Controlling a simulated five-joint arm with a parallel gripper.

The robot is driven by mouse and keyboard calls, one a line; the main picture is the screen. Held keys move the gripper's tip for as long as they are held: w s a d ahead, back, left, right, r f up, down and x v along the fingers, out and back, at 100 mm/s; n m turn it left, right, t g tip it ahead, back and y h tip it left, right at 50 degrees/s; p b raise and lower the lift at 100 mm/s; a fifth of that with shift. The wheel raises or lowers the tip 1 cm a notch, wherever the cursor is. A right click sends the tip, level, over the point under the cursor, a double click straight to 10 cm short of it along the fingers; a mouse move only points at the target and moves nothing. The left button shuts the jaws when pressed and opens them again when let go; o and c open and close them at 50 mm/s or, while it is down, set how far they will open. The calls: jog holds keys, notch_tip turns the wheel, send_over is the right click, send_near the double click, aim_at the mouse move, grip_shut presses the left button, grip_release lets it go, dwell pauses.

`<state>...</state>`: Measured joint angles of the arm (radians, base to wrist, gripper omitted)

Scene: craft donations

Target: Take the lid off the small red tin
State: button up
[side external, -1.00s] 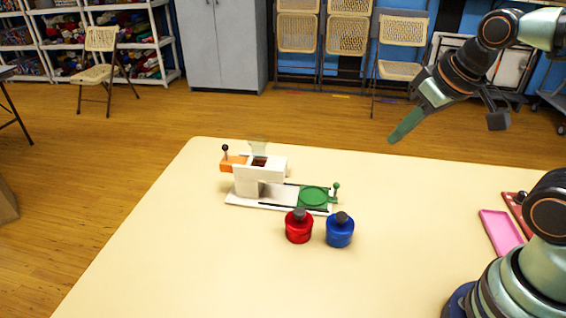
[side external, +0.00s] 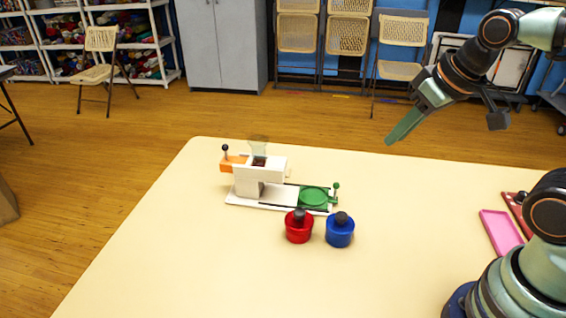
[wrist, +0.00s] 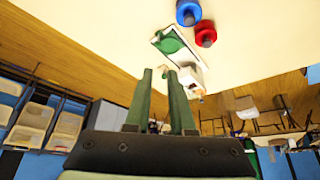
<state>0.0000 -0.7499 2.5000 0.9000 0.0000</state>
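The small red tin (side external: 299,232) stands upright on the table with a red top and a dark knob (side external: 299,215). It also shows near the top of the wrist view (wrist: 205,33). A similar blue tin (side external: 340,235) stands just to its right, with a small gap between them. My gripper (side external: 389,140) is high above the table's far side, well away from both tins. In the wrist view its two green fingers (wrist: 159,72) are apart with nothing between them.
A white device (side external: 262,172) with a green round plate (side external: 314,196) and an orange part (side external: 234,163) stands just behind the tins. A pink tray (side external: 501,232) lies at the right by my base. The table's front and left are clear.

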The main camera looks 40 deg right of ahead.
jog(key=o, duration=1.1)
jog(key=shift+c, duration=0.2)
jog(key=n+g, duration=0.6)
jog(key=n, duration=1)
send_over(300, 211)
notch_tip(300, 211, down, 10)
notch_tip(300, 211, down, 11)
